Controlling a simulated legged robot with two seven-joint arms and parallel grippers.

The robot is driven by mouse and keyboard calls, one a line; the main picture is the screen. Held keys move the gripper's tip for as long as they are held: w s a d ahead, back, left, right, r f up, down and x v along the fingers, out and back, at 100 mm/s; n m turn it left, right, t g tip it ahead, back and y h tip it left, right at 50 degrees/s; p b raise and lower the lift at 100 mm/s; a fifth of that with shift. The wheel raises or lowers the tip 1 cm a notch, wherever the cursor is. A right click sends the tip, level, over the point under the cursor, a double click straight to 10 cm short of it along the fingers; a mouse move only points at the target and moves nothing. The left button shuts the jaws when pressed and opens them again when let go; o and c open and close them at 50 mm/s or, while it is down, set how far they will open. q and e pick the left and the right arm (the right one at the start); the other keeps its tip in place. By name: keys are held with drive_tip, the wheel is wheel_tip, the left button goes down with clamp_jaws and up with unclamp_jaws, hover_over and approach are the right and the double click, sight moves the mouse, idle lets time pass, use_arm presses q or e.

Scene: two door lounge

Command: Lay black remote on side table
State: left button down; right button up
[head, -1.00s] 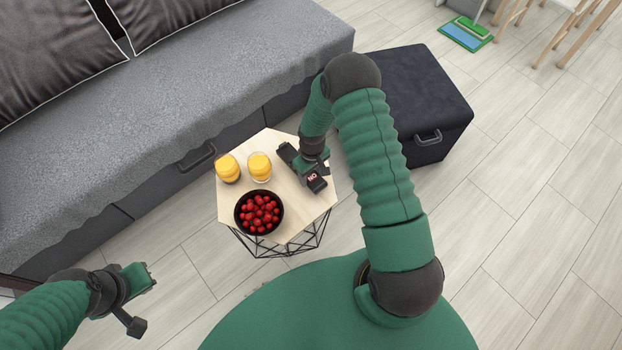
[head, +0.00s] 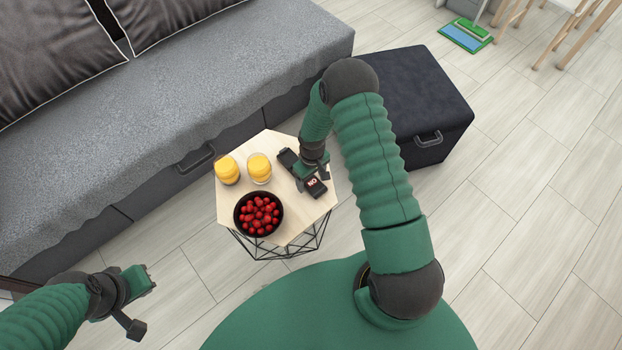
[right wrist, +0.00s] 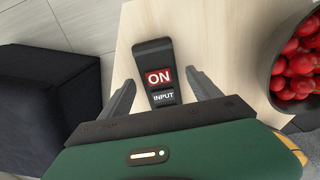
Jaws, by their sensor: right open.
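The black remote (head: 289,159) lies on the wooden top of the side table (head: 233,205), near its right edge, partly hidden under my right gripper (head: 312,178). In the right wrist view the remote (right wrist: 158,72) shows a red ON button and an INPUT button. The right gripper's fingers (right wrist: 164,92) are open, one on each side of the remote and apart from it. My left gripper (head: 143,302) is at the lower left, away from the table; its two fingers look spread and empty.
A dark bowl of red fruit (head: 258,213) and two orange drinks (head: 228,170) (head: 260,168) share the tabletop. A grey sofa (head: 190,90) stands behind, a dark ottoman (head: 415,95) to the right.

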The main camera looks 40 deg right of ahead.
wheel_tip(320, 180, up, 11)
drive_tip(key=p, duration=0.3)
drive_tip(key=s+a+r+m+t, duration=0.1)
drive_tip(key=s+a+r, duration=0.5)
drive_tip(key=r, duration=0.3)
drive_tip(key=s+a+r+t, duration=0.1)
drive_tip(key=s+a+r, duration=0.5)
drive_tip(key=r, duration=0.3)
wheel_tip(320, 180, up, 15)
drive_tip(key=p, duration=1.5)
drive_tip(key=shift+w, duration=0.25)
drive_tip(key=shift+w, duration=0.15)
